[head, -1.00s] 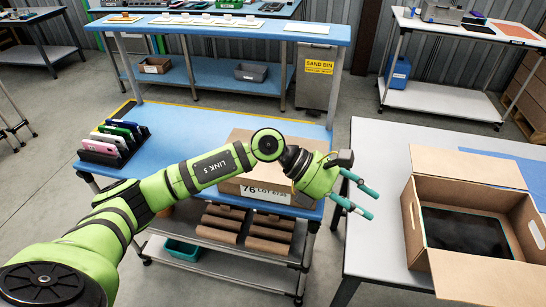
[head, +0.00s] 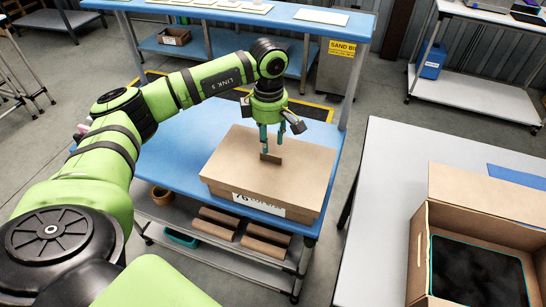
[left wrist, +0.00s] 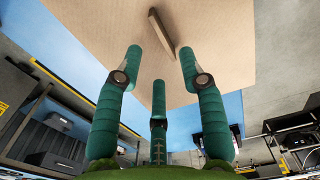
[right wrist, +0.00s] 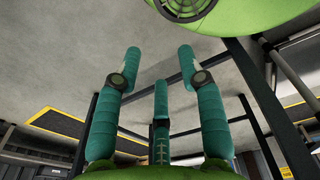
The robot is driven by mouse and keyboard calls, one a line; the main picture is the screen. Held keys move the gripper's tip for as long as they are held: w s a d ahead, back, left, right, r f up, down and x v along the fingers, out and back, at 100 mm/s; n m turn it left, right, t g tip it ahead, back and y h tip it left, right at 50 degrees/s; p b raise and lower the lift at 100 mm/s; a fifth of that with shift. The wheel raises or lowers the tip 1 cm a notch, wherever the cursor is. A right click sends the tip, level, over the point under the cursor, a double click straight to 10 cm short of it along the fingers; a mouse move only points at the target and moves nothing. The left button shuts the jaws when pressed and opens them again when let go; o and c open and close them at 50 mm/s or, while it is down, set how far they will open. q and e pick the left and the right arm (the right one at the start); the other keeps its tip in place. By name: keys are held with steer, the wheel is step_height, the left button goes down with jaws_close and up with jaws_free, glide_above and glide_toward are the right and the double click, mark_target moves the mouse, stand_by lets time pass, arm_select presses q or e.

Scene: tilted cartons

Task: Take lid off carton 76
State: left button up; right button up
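Carton 76 (head: 258,205), marked by the white label on its front, stands on the blue table. Its flat brown lid (head: 307,172) is on top, with a small upright tab (head: 272,158) near the middle. My left gripper (head: 271,147) points down over the lid, open, its fingertips close to the tab. In the left wrist view the tab (left wrist: 162,34) lies just beyond and between the spread fingertips (left wrist: 160,58); I cannot tell whether they touch it. My right gripper (right wrist: 160,62) is open and empty in its own wrist view, and out of the head view.
The blue table (head: 185,155) has free room left of the carton. At right, a grey table (head: 395,180) holds an open carton (head: 480,195) with a dark panel inside. A floor gap separates the tables.

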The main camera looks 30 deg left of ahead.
mark_target(271, 161)
arm_select(q)
steer(key=shift+s+d+f+p, duration=0.2)
steer(key=shift+f+p, duration=0.25)
steer(key=shift+f, duration=0.15)
steer(key=shift+s+d+f+p, duration=0.2)
steer(key=shift+f+p, duration=0.2)
steer(key=shift+f, duration=0.15)
steer(key=shift+w+f, duration=0.15)
steer(key=shift+f, duration=0.55)
steer(key=shift+w+f, duration=0.1)
steer(key=shift+f, duration=0.45)
steer(key=c, duration=0.7)
jaws_close()
steer(key=shift+r, duration=0.15)
arm_select(e)
steer(key=shift+s+r, duration=0.15)
steer(key=shift+r, duration=0.4)
steer(key=shift+s+r, duration=0.15)
steer(key=shift+r, duration=0.4)
